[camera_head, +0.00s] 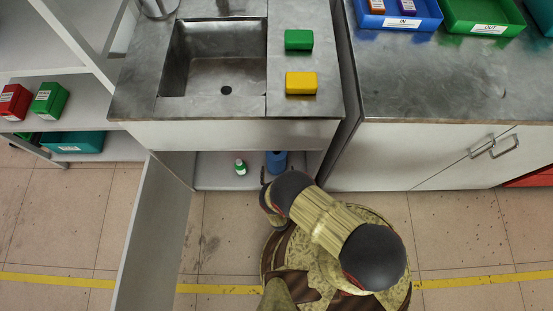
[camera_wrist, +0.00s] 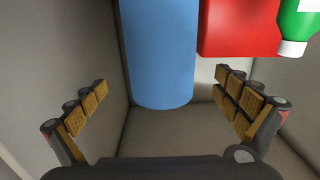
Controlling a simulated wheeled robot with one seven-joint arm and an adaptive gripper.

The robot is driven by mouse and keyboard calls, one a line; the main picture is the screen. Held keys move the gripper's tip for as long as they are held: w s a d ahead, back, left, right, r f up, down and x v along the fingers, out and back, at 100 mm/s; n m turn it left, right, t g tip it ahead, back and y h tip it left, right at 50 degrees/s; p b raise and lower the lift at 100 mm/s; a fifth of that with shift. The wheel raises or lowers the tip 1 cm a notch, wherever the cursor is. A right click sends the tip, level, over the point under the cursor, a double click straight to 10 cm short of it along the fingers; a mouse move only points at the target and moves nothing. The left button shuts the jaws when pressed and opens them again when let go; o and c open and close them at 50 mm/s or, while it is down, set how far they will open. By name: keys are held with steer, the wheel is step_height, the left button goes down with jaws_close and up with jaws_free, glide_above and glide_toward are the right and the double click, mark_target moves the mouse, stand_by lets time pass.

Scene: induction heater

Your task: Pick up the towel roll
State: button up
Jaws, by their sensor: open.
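The towel roll, a plain blue cylinder (camera_wrist: 158,45), stands inside the open cabinet under the sink. In the head view its blue side (camera_head: 276,162) shows partly, behind my arm. In the wrist view my gripper (camera_wrist: 161,82) is open, with one padded finger to the left and one to the right of the roll. The roll lies between or just beyond the fingertips; I cannot tell the exact depth. Neither finger visibly touches it. The roll's far end is cut off by the frame's top edge.
A red container (camera_wrist: 238,28) and a green bottle (camera_wrist: 299,22) with a white cap are right of the roll in the wrist view. Grey cabinet walls enclose the space. The open cabinet door (camera_head: 152,240) stands left of my arm; the sink counter (camera_head: 138,95) is above.

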steer(key=shift+w, duration=0.9)
steer(key=w, duration=0.2)
steer(key=w+b, duration=0.2)
steer(key=w, duration=0.1)
steer(key=shift+w+a+f, duration=0.1)
steer(key=shift+w+f, duration=0.15)
steer(key=shift+w, duration=0.1)
steer(key=c, duration=0.4)
steer(key=c, duration=1.4)
steer(key=shift+c, duration=0.5)
